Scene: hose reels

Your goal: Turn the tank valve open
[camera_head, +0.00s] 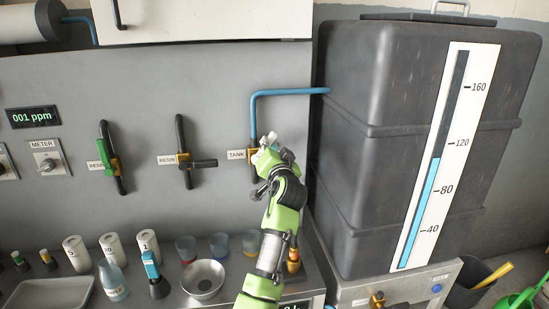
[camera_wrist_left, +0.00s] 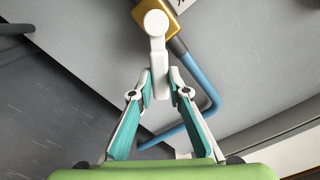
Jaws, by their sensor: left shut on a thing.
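The tank valve (camera_head: 253,148) is on the grey wall panel, beside the TANK label (camera_head: 239,154). A blue pipe (camera_head: 285,92) runs from it to the big dark tank (camera_head: 368,95). My left gripper (camera_head: 270,158) is in front of the valve and hides most of it. In the left wrist view, a white valve handle (camera_wrist_left: 157,45) with a round end stands by the yellow valve body (camera_wrist_left: 184,8). The fingers of my left gripper (camera_wrist_left: 160,84) are closed around the handle's lower part. My right gripper is not in view.
Two more valves (camera_head: 110,158) (camera_head: 184,155) are to the left on the panel. A ledge below holds white cylinders (camera_head: 76,253), bottles (camera_head: 113,281), coloured cups (camera_head: 187,249) and a bowl (camera_head: 203,279). The tank gauge (camera_head: 419,215) reads a little above 100.

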